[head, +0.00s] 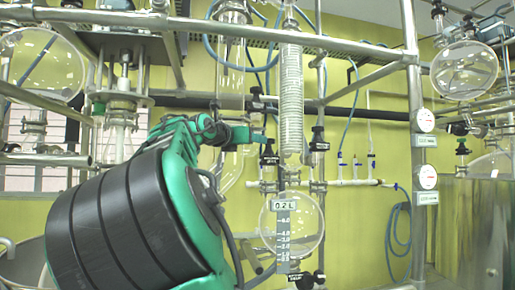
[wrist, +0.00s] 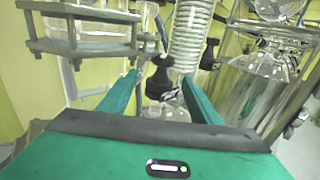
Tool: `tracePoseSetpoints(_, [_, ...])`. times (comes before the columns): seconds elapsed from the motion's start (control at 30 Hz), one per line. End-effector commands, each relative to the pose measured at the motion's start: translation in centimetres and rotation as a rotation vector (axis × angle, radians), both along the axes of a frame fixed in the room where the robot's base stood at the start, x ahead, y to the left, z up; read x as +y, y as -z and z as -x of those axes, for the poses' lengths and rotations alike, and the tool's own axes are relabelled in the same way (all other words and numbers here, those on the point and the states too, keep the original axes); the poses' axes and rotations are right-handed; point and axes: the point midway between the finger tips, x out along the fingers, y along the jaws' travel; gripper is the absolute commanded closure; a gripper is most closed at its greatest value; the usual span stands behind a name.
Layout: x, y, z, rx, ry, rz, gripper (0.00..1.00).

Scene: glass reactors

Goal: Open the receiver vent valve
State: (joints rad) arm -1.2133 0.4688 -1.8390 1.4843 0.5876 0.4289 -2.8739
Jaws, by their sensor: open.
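In the wrist view the black valve handle (wrist: 160,82) appears between the green fingers. My gripper (head: 262,137) is open, its fingers apart on either side of the handle in that view. Whether they touch it cannot be told. My arm hides part of the left side.
A second black valve (head: 318,138) stands just right, also in the wrist view (wrist: 209,55). Metal rails and posts (head: 412,110) frame the glassware. A glass vessel in a metal clamp frame (wrist: 85,45) sits close at upper left in the wrist view. Blue hoses hang behind.

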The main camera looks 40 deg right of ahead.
Motion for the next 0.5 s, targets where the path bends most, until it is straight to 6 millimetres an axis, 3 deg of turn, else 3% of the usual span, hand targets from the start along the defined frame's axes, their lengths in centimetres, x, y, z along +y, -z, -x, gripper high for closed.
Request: tracePoseSetpoints(0.5, [-6.7,0.1,-0.5,0.0,0.027,-0.002,0.43])
